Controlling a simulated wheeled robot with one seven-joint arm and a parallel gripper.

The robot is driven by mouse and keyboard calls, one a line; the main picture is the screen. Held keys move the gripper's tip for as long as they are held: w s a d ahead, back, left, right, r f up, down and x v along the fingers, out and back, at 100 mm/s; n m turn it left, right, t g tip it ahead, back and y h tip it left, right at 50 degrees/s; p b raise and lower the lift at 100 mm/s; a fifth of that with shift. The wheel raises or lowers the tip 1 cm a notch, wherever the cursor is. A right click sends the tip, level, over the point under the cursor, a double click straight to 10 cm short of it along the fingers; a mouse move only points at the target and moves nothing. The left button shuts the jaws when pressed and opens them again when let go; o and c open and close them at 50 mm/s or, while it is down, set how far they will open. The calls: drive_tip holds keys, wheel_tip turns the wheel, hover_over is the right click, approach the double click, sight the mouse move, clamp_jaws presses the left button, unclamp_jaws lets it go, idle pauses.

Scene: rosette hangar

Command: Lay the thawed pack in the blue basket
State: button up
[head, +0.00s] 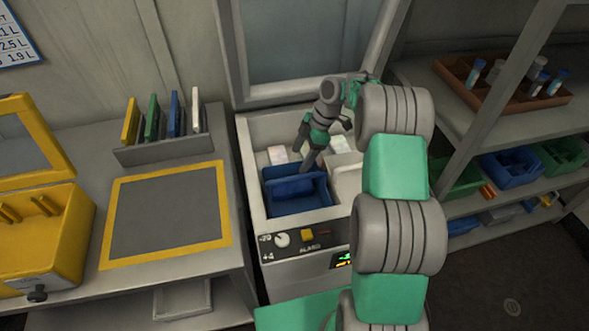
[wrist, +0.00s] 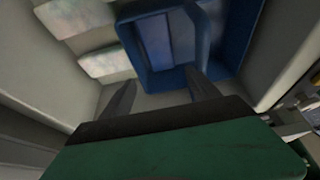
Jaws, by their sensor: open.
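The blue basket (head: 297,208) sits inside the open chest freezer, at its front left. In the wrist view the basket (wrist: 133,70) fills the upper middle. Flat blue shapes (wrist: 153,42) show inside it; I cannot tell whether they are a pack or the basket's floor. Pale frosted packs (wrist: 110,62) lie left of the basket in the wrist view; one pale pack (head: 278,155) shows behind it in the head view. I cannot tell which pack is thawed. My gripper (wrist: 160,92) is open, pointing down at the basket's edge, with nothing seen between its fingers.
The chest's walls (head: 249,180) surround the basket closely, and its raised lid (head: 310,45) stands behind. A white block (head: 347,180) is right of the basket. A yellow-framed mat (head: 170,215) lies bare on the left bench. Shelves with bins (head: 510,167) stand at right.

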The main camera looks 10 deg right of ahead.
drive_tip(key=s+a+r+m+t+h, duration=0.1)
drive_tip(key=s+a+r+m, duration=0.2)
drive_tip(key=r, duration=0.4)
drive_tip(key=s+r+m+h, duration=0.1)
drive_tip(key=s+r+m, duration=0.3)
drive_tip(key=r, duration=0.3)
drive_tip(key=s+m+t+h, duration=0.2)
drive_tip(key=s+m, duration=0.9)
drive_tip(key=s, duration=0.7)
drive_tip(key=shift+s+r, duration=0.2)
drive_tip(key=shift+r, duration=0.1)
